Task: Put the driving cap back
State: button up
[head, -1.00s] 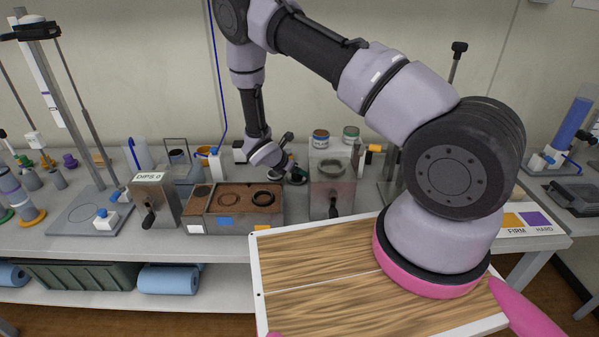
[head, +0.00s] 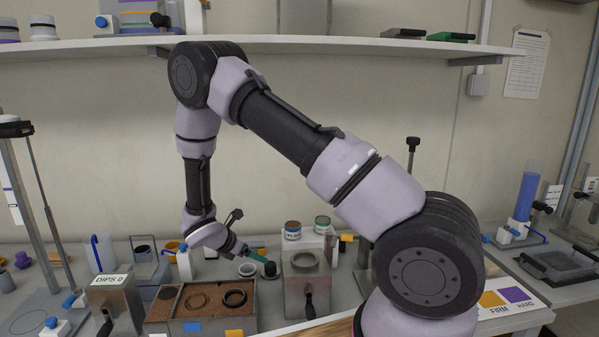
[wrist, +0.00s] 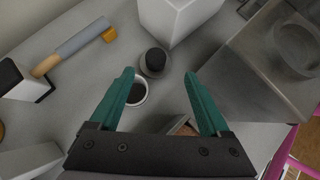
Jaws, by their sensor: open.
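A grey round piece with a black knob on top, which looks like the driving cap (wrist: 154,60), stands on the bench in the wrist view, ahead of my open fingers. In the head view it shows as a small dark-topped piece (head: 270,269). A small white cup with a dark inside (wrist: 137,92) stands beside it, close to the left finger; it also shows in the head view (head: 248,269). My gripper (wrist: 160,75), with teal fingers, is open and empty, pointing down at the bench; in the head view its fingers (head: 257,254) are partly hidden.
A grey box with a round top opening (head: 305,285) stands right of the gripper. A soil tray with rings (head: 215,312) and a "DIPS 0" box (head: 116,302) are to the left. Two lidded jars (head: 292,230) stand behind. A tool with an orange end (wrist: 75,45) lies nearby.

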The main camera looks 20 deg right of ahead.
jog(key=s+d+r+m+g+y, duration=0.15)
jog(key=d+r+m, duration=0.3)
jog(key=r, duration=0.45)
jog(key=s+d+r+m+y, duration=0.1)
jog(key=s+d+r+m, duration=0.2)
jog(key=r+m, duration=0.45)
jog(key=s+d+r+m+g+y, duration=0.1)
jog(key=s+d+r+m+y, duration=0.15)
jog(key=r, duration=0.85)
jog(key=s+d+r+m+t+y, duration=0.3)
jog(key=s+r+m+t+y, duration=0.1)
jog(key=s+r+m, duration=1)
jog(key=s+r+t, duration=0.1)
jog(key=s+r, duration=0.1)
jog(key=s, duration=0.1)
jog(key=shift+s+y, duration=0.3)
jog(key=shift+s, duration=0.1)
